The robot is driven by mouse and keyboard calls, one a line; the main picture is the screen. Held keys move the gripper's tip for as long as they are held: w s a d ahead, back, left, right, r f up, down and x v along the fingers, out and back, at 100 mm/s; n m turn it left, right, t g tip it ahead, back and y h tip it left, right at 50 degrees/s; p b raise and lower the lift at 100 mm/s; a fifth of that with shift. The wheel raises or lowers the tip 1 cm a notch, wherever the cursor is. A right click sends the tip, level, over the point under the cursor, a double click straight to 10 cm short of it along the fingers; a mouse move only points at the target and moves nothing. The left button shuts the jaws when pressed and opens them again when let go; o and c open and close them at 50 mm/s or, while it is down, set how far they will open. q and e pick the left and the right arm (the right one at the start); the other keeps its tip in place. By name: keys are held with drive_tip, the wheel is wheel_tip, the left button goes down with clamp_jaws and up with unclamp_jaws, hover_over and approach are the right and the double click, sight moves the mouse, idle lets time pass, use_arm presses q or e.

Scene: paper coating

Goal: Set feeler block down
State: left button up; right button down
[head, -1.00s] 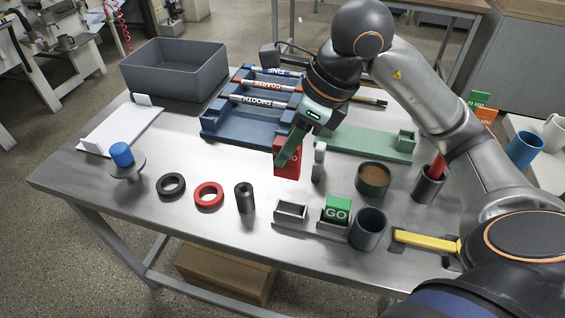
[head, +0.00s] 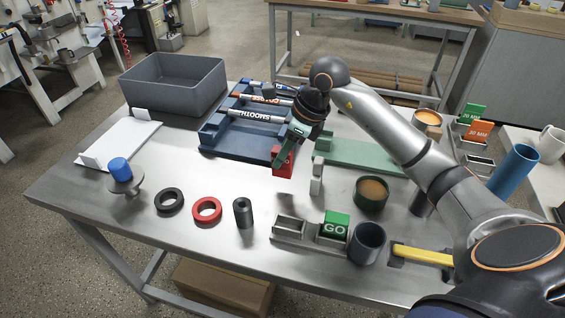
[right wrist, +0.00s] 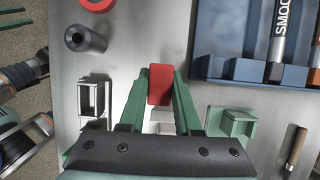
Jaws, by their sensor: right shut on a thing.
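My right gripper (head: 285,153) has green fingers shut on a red block (head: 283,164). It holds the block over the table in front of the blue tray, left of a small grey post (head: 317,178). The red block also shows between the fingertips in the right wrist view (right wrist: 160,84). I cannot tell whether its bottom touches the table. A grey two-pocket holder (head: 310,244) stands nearer the front edge. Its left pocket is empty, and its right pocket holds a green block marked GO (head: 336,225).
The blue marker tray (head: 215,140) and a green tray (head: 365,153) lie behind. A brown-filled cup (head: 371,192), dark cup (head: 367,243), black roller (head: 243,213) and red ring (head: 207,210) stand around. Bare table lies between the red block and the holder.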

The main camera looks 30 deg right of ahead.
sight(283, 165)
drive_tip(key=shift+w+d+f, duration=0.1)
drive_tip(key=shift+w+f, duration=0.05)
drive_tip(key=shift+f, duration=1.65)
drive_tip(key=shift+f, duration=0.25)
drive_tip(key=c, duration=0.6)
unclamp_jaws()
drive_tip(key=shift+r, duration=0.1)
drive_tip(key=shift+d+r, duration=0.1)
drive_tip(key=shift+r, duration=0.35)
drive_tip(key=v, duration=1.1)
drive_tip(key=shift+r, duration=0.2)
drive_tip(key=shift+d, duration=0.1)
